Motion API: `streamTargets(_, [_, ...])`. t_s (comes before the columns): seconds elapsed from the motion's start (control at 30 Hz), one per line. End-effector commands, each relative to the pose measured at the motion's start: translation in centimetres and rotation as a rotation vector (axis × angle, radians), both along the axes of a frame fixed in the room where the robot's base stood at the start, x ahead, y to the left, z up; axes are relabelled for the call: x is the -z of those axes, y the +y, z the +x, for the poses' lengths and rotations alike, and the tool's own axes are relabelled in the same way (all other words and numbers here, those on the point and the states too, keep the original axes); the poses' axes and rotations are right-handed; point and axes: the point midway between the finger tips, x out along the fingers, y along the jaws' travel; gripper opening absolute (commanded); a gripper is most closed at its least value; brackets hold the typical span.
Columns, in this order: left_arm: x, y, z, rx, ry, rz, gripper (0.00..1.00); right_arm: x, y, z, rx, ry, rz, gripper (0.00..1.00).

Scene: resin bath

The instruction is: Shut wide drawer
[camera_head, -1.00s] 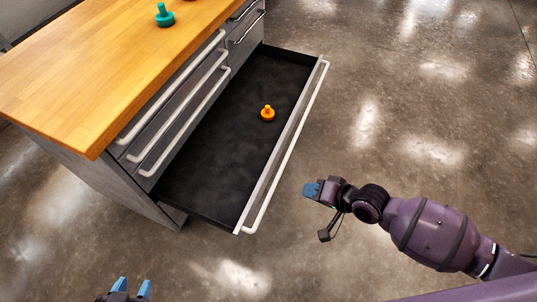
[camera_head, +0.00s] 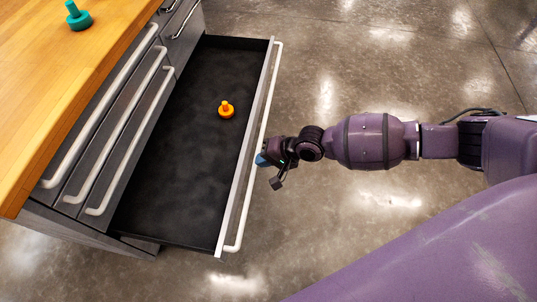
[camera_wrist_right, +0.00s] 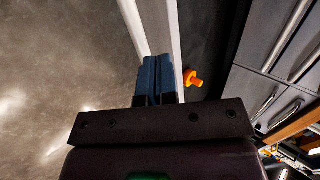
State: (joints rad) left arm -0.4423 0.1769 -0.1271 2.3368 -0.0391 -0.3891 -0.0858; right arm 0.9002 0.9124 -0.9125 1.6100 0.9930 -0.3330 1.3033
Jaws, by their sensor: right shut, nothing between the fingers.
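The wide drawer (camera_head: 180,130) stands pulled out from the grey cabinet, with a dark lining inside and a pale front panel with a long white bar handle (camera_head: 268,100). My right gripper (camera_head: 262,160) is shut and empty, with its blue fingertips at the handle side of the drawer front. In the right wrist view the shut fingers (camera_wrist_right: 158,75) point at the white drawer front (camera_wrist_right: 177,40); I cannot tell whether they touch it. My left gripper is not in view.
An orange knobbed piece (camera_head: 226,110) sits inside the drawer. A teal knobbed piece (camera_head: 78,17) stands on the wooden top (camera_head: 60,75). Several shut drawers with bar handles (camera_head: 115,120) are beside the open one. The concrete floor (camera_head: 400,70) to the right is clear.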

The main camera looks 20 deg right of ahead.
Motion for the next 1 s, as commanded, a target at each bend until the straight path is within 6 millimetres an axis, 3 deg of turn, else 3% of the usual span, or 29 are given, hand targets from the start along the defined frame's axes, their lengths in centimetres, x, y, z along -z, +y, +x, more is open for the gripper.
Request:
streamTargets(0.03, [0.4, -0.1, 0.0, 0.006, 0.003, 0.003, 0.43, 1.2, 0.6, 0.2, -0.001, 0.007, 0.0, 0.0])
streamTargets(0.3, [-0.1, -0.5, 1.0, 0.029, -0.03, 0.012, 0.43, 3.2, 2.5, 1.5, -0.002, 0.004, -0.001, 0.0])
streamTargets(1.0, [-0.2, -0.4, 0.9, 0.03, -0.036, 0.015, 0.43, 3.4, 3.8, 2.4, -0.001, -0.001, 0.002, 0.0])
